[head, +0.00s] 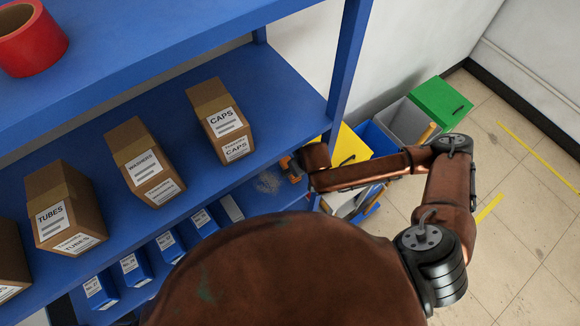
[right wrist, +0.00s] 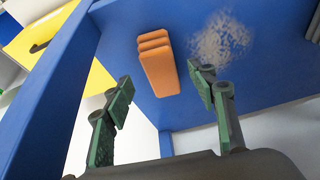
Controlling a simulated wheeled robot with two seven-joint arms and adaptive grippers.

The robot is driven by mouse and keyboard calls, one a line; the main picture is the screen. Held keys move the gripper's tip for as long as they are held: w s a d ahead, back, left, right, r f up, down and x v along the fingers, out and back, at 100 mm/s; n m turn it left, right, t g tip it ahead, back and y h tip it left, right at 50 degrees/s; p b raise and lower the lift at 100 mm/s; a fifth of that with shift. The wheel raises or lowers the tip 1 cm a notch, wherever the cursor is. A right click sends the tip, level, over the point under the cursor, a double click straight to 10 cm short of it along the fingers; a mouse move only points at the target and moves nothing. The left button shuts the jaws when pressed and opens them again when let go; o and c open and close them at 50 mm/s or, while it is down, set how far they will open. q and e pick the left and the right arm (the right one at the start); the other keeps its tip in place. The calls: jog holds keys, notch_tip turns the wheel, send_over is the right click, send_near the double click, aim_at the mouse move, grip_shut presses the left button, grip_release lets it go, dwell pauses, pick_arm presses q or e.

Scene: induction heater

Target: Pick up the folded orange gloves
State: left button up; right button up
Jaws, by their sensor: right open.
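The folded orange gloves (right wrist: 158,65) lie as a small stack on a blue shelf board (right wrist: 180,20) in the right wrist view. In the head view a bit of the orange gloves (head: 290,168) shows at the right end of a shelf, partly hidden by my right wrist. My right gripper (right wrist: 163,88) is open and empty. Its green-padded fingers stand on either side of the gloves in the picture, and a gap seems to remain between fingertips and gloves. In the head view my right arm hides the fingers. My left gripper is not in view.
A pale speckled patch (right wrist: 222,40) marks the shelf beside the gloves. A blue shelf post (head: 347,70) stands near my right arm. Cardboard boxes, including CAPS (head: 220,122), line the shelf. Yellow, grey and green bins (head: 440,102) stand behind the arm.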

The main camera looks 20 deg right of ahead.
aim_at(283, 163)
jog(key=shift+w+a, duration=0.2)
jog(key=shift+w, duration=0.65)
jog(key=x, duration=0.4)
jog(key=shift+p, duration=0.4)
jog(key=shift+f, duration=0.5)
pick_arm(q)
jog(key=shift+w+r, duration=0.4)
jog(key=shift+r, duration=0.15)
pick_arm(e)
jog(key=shift+w, duration=0.1)
pick_arm(q)
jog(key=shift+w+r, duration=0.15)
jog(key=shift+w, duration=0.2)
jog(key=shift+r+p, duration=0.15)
jog(key=shift+p, duration=0.15)
pick_arm(e)
jog(key=shift+f, duration=0.2)
jog(key=c, duration=1.2)
jog(key=shift+c, duration=0.2)
